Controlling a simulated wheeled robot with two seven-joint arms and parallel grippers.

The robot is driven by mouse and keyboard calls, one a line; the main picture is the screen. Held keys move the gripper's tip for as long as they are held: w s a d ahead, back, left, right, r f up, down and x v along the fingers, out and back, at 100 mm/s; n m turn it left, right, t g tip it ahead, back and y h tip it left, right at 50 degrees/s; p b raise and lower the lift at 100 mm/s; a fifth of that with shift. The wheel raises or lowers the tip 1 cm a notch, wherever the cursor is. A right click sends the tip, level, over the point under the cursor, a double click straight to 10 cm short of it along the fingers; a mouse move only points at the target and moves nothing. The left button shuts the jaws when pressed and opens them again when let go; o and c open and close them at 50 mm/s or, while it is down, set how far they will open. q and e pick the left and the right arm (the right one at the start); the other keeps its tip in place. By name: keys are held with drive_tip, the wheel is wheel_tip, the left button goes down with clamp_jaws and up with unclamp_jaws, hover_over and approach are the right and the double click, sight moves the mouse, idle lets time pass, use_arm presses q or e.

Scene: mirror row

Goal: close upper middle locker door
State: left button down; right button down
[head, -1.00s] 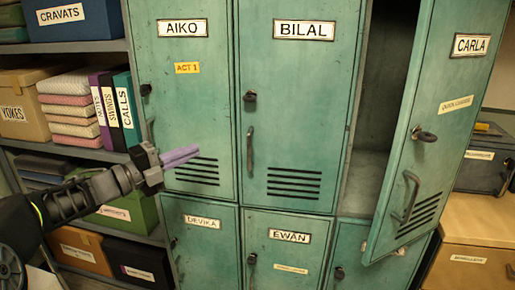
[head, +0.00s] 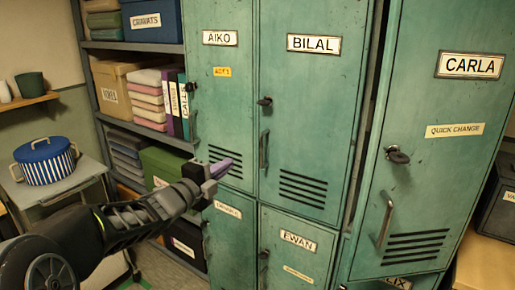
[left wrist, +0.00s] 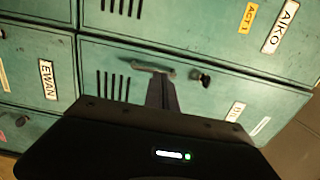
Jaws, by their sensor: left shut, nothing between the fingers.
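The upper middle locker door, labelled BILAL (head: 310,100), looks flush with its frame in the head view, with a lock knob and a bar handle at its left edge. The upper right door, labelled CARLA (head: 440,130), stands ajar, with a dark gap at its left edge. My left gripper (head: 221,168) is shut and empty, in front of the lower part of the AIKO door (head: 222,110). My right gripper is not in view.
Shelves with boxes (head: 150,20), folded cloths and binders stand left of the lockers. A small table with a blue striped pot (head: 46,165) is at the far left. Wooden and dark cases (head: 500,215) stand at the right. The EWAN door (head: 297,240) below is shut.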

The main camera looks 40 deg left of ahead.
sight(257, 142)
use_arm(q)
drive_tip(key=w+p, duration=0.1)
drive_tip(key=w, duration=0.3)
drive_tip(key=w+p, duration=0.1)
drive_tip(key=w, duration=0.4)
drive_tip(key=w+p, duration=0.1)
drive_tip(key=w, duration=0.4)
drive_tip(key=shift+a+r, duration=0.1)
drive_tip(key=shift+a, duration=0.25)
drive_tip(key=shift+w+f+b, duration=0.2)
drive_tip(key=shift+w+b, duration=0.3)
drive_tip(key=shift+w, duration=0.25)
drive_tip(key=shift+w+a+r, duration=0.1)
drive_tip(key=shift+w+r, duration=0.05)
drive_tip(key=shift+r, duration=0.35)
